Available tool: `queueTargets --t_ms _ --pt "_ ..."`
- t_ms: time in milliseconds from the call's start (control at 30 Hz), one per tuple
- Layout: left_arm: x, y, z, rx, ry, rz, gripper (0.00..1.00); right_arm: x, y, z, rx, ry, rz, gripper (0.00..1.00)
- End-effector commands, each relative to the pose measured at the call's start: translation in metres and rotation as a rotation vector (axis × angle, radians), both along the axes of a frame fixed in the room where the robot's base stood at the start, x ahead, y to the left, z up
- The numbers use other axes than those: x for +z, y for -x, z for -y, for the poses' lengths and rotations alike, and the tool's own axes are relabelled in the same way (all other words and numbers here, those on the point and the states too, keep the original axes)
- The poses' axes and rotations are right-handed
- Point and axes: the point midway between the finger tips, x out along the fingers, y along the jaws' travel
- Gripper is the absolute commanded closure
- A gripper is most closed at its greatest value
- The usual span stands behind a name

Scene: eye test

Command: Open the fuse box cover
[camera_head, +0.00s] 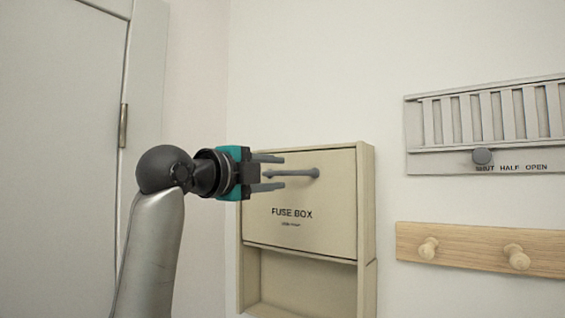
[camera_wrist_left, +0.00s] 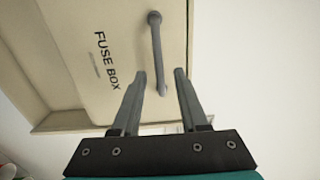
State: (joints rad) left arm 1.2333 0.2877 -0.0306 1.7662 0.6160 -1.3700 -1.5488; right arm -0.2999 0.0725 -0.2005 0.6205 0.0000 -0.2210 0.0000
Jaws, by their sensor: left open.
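The beige fuse box (camera_head: 367,220) hangs on the wall in the middle of the head view. Its flat cover (camera_head: 330,215), lettered FUSE BOX, fills the upper part of the frame; below it is an open recess. The cover also shows in the left wrist view (camera_wrist_left: 120,30). A grey bar handle (camera_head: 305,173) sits near the cover's top. My left gripper (camera_head: 284,172) is open in front of the cover, its fingers above and below the handle in the picture. In the left wrist view, one handle end (camera_wrist_left: 162,90) shows between the fingertips; I see no contact.
A grey slatted vent panel (camera_head: 430,122) with a knob (camera_head: 482,156) and a wooden peg rail (camera_head: 460,240) are on the wall at right. A grey door (camera_head: 60,150) with a hinge stands at left. The wall above the box is bare.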

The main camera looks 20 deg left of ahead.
Motion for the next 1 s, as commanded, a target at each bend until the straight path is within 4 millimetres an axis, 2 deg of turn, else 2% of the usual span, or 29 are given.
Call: queueTargets --t_ms 33,200,567,967,1000 --pt "0.002 -0.008 0.004 -0.002 0.002 -0.004 0.57 0.006 -0.002 0.000 0.000 -0.001 0.004 0.50" --pt "0.001 -0.023 0.009 -0.001 0.001 -0.003 0.57 0.012 -0.002 0.000 0.001 0.000 0.005 0.50" --pt "0.000 -0.028 0.010 0.001 -0.001 -0.001 0.57 0.012 -0.002 0.005 0.003 0.007 0.004 0.50" --pt "0.000 -0.027 0.010 0.000 0.000 0.000 0.99 0.012 -0.001 0.006 0.002 0.008 0.003 0.50" --pt "0.000 -0.027 0.010 0.000 0.000 0.000 1.00 0.012 -0.001 0.006 0.002 0.008 0.003 0.50"
